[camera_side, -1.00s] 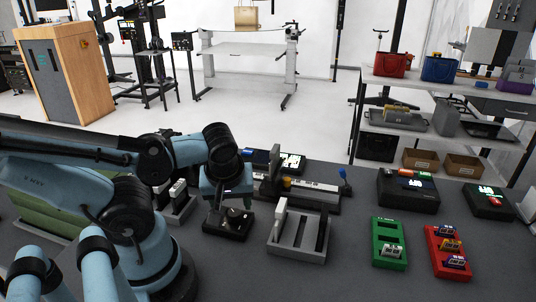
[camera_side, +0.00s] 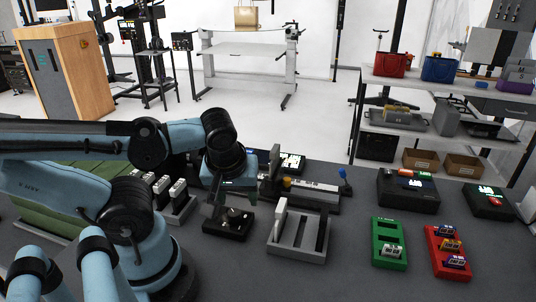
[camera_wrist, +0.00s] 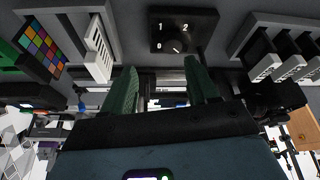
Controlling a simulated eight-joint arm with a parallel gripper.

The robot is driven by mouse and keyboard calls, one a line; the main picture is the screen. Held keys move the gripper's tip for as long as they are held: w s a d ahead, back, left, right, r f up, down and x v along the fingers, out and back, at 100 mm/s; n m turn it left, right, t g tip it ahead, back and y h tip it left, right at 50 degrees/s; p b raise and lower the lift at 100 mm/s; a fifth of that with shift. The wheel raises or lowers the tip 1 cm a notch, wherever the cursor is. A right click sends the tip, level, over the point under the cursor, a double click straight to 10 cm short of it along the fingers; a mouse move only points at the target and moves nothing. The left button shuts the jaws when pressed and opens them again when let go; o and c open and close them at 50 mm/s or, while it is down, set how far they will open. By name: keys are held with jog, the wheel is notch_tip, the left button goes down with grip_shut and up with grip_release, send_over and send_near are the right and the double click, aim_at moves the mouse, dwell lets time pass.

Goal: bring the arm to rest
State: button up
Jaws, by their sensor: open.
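My gripper (camera_side: 216,207) hangs in the side view above and close to a small black dial box (camera_side: 228,228). In the wrist view its two green fingers (camera_wrist: 160,68) are spread apart with nothing between them. The dial box also shows in the wrist view (camera_wrist: 168,43), beyond the fingertips, marked 0, 1 and 2. The fingertips are partly hidden in the side view, and I cannot tell the exact gap to the box.
A grey slotted tray (camera_side: 285,250) stands right of the dial box, and a rack of white-topped blocks (camera_side: 180,205) to its left. Green (camera_side: 389,258) and red (camera_side: 437,240) holders lie further right. The table between the grey tray and the green holder is clear.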

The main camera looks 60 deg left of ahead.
jog(key=w+d+r+m+t+h, duration=0.1)
jog(key=w+m, duration=0.1)
jog(key=m, duration=0.1)
jog(key=w+d+r+m+t+h, duration=0.1)
jog(key=w+m, duration=0.2)
jog(key=m, duration=0.1)
jog(key=w+d+r+m+t+h, duration=0.1)
jog(key=w+d+m+t, duration=0.1)
jog(key=w+m, duration=0.1)
jog(key=shift+w+r, duration=0.15)
jog(key=shift+w, duration=0.1)
jog(key=shift+w+d+r+m+t+h, duration=0.1)
jog(key=shift+w+r+m+t+h, duration=0.3)
jog(key=shift+m, duration=0.4)
jog(key=shift+f, duration=0.1)
